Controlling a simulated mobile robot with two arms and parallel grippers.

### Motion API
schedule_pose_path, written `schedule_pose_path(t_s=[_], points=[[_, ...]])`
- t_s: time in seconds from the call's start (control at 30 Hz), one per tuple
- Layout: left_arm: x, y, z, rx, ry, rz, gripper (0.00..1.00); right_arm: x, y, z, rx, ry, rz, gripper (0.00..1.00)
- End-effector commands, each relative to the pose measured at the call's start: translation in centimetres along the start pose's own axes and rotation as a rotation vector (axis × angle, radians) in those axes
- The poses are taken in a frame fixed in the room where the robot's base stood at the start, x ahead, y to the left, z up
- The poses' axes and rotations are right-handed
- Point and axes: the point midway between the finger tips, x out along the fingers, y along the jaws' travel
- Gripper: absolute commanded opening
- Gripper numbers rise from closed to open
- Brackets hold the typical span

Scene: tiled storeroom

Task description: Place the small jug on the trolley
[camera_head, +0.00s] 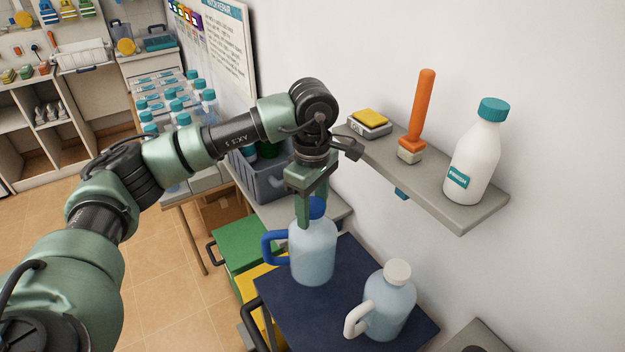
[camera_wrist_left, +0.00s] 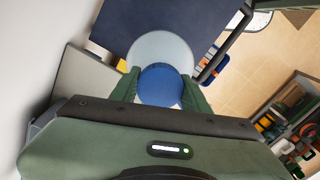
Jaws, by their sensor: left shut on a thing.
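A translucent pale-blue jug with a blue cap and blue handle (camera_head: 314,254) is upright in my left gripper (camera_head: 309,207), which is shut on it at the cap and neck. In the left wrist view the blue cap (camera_wrist_left: 160,84) lies between the fingers, with the jug's round shoulder (camera_wrist_left: 158,49) beyond. The jug is over the trolley's dark blue top (camera_head: 345,270); I cannot tell whether its base touches. A second jug with a white cap and white handle (camera_head: 388,304) stands on the same top, to the right. My right gripper is not in view.
A grey wall shelf (camera_head: 465,213) holds a white bottle (camera_head: 475,155), an orange-handled tool (camera_head: 419,115) and a yellow sponge (camera_head: 370,117). A grey crate (camera_head: 262,178) stands behind the trolley. Green (camera_head: 240,243) and yellow boxes sit left of it. Open tiled floor (camera_head: 165,270) lies left.

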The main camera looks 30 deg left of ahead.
Motion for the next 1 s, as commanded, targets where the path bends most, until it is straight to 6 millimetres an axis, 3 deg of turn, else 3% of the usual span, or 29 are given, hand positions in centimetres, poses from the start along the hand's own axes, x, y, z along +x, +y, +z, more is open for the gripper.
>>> schedule_pose_path(t_s=[0.63, 0.97, 1.0], points=[[6.2, 0.1, 0.0, 0.0, -0.002, 0.005, 0.0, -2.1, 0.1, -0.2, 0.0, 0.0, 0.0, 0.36], [6.9, 0.2, 0.0, 0.0, -0.002, 0.009, 0.0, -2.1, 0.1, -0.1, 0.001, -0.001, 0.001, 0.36], [7.2, 0.0, 0.0, 0.0, 0.0, 0.001, 0.54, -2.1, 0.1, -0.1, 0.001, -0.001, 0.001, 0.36]])
